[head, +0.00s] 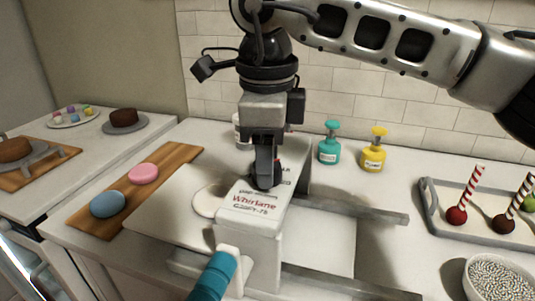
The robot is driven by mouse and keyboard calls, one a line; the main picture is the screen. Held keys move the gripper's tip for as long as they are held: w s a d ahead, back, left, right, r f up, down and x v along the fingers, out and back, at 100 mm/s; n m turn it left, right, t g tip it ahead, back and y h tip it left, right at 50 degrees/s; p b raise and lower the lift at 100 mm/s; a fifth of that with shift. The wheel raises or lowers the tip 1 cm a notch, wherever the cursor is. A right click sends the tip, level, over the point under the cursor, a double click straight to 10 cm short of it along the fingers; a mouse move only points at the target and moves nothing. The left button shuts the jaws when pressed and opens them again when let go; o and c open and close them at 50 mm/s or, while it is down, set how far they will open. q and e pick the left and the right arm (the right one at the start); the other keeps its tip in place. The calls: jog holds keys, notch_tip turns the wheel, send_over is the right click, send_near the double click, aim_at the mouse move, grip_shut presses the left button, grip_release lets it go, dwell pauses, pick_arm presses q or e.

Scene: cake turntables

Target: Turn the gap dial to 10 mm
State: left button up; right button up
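A white machine (250,215) marked "Whirlane" stands on the counter in the head view. A dark round part that looks like the gap dial (279,172) is on its top and is mostly hidden behind my fingers. My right gripper (266,182) points straight down at the dial, with its fingertips at or against it. The fingers overlap in this view, so I cannot tell whether they are closed on it. The dial's marks and setting are not readable. My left gripper is not in view.
A teal handle (211,278) sticks out at the machine's front. Flat metal rails (362,209) extend to the right. Teal (329,152) and yellow (373,158) bottles stand behind. A wooden board (88,218) lies left, a grey tray (432,205) right.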

jog(key=c, duration=0.5)
jog(key=shift+n, duration=0.4)
jog(key=n, duration=0.3)
jog(key=shift+r+n, duration=0.1)
jog(key=shift+n, duration=0.2)
jog(key=shift+w+n+p, duration=0.1)
jog(key=shift+n+p, duration=0.3)
jog(key=shift+n, duration=1.8)
jog(key=shift+y, duration=0.3)
jog(key=o, duration=1)
